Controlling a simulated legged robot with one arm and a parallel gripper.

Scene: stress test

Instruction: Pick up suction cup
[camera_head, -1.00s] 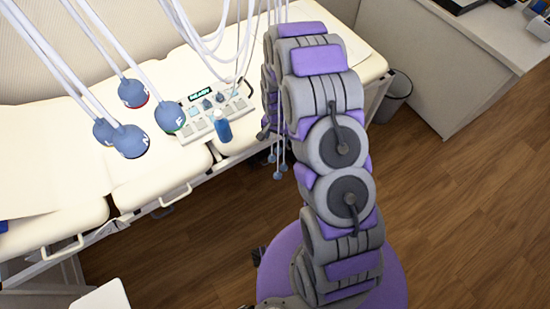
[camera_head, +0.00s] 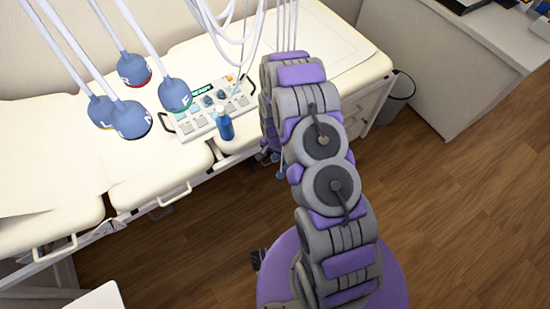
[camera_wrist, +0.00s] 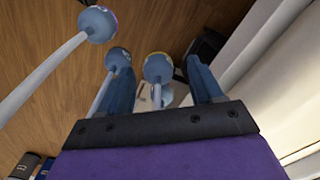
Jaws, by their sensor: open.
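Blue suction cups on white tubes hang in the wrist view. One cup (camera_wrist: 157,68) shows in the space between the fingers of my gripper (camera_wrist: 162,78); its depth relative to the fingertips is unclear. A second cup (camera_wrist: 117,60) is at the left finger, and a third (camera_wrist: 97,24) hangs farther up and left. My gripper is open, with a dark blue finger on each side. Several other blue cups (camera_head: 175,95) hang at left over the bed.
A cream padded bed (camera_head: 60,150) with metal handles runs across the left. A bin (camera_head: 398,92) and a white cabinet (camera_head: 450,85) stand at right. The wooden floor is clear at right.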

